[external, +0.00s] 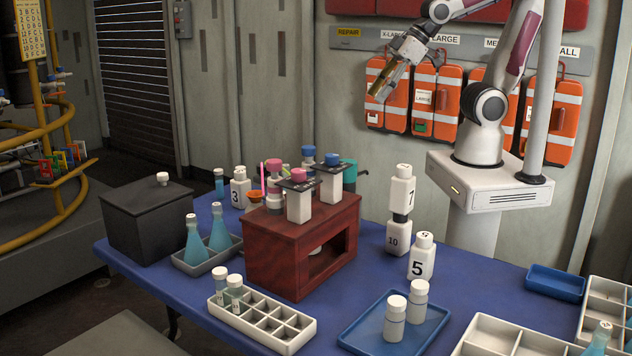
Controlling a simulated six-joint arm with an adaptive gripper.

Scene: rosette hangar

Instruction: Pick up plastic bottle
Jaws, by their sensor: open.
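My gripper (383,84) is open, high above the back of the blue table, in front of the orange bags and apart from every bottle. White numbered plastic bottles stand on the table: bottle 5 (421,262), bottle 10 (396,240) with bottle 7 (402,193) stacked upright on it, and bottle 3 (240,192) behind the wooden stand. Two white-capped bottles (394,323) (418,300) stand upright in the blue tray (364,345). White bottles with pink (299,203) and blue (331,183) caps are on the stand. I cannot tell which bottle the task means.
The reddish wooden stand (272,262) fills the table's middle. A dark lidded box (148,222) and a grey tray (205,262) with blue flasks are at left. A white compartment tray (285,335) is in front. The blue table (335,290) is clear between stand and blue tray.

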